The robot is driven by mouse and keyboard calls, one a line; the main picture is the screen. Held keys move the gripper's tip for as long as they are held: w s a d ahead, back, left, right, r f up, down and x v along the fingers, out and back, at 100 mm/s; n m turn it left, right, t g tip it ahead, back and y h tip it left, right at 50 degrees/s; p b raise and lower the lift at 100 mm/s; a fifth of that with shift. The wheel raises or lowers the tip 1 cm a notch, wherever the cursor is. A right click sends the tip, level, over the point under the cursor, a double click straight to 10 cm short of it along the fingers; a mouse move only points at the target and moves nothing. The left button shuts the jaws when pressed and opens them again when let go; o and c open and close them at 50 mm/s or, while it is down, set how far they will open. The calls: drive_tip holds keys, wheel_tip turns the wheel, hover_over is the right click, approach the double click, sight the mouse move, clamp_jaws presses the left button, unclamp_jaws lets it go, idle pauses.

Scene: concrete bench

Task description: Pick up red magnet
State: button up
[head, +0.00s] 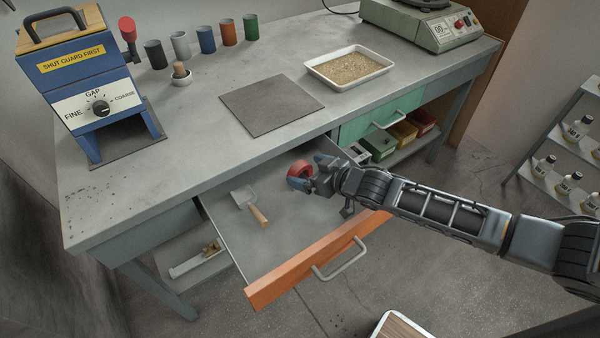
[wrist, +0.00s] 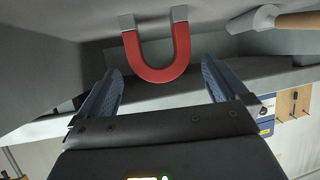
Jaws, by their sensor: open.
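The red horseshoe magnet (head: 298,168) is in the open drawer (head: 281,238), near its back; its grey tips show in the wrist view (wrist: 181,55). There its curved end faces my gripper. My gripper (head: 311,172) is at the magnet with its blue fingers spread, one on each side in the picture. In the wrist view my gripper (wrist: 160,68) shows gaps between both fingers and the magnet. I cannot tell whether the fingertips are down at the magnet's height. My gripper partly hides the magnet in the head view.
A scoop with a wooden handle (head: 257,214) lies in the drawer, left of the magnet. The orange drawer front (head: 318,262) stands toward me. The bench top (head: 200,125) overhangs behind, with a grey mat (head: 271,106) and a tray of grains (head: 364,60).

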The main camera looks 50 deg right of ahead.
sight(296, 167)
drive_tip(key=shift+x, duration=2.7)
drive_tip(key=shift+c, duration=0.2)
drive_tip(key=c, duration=1.2)
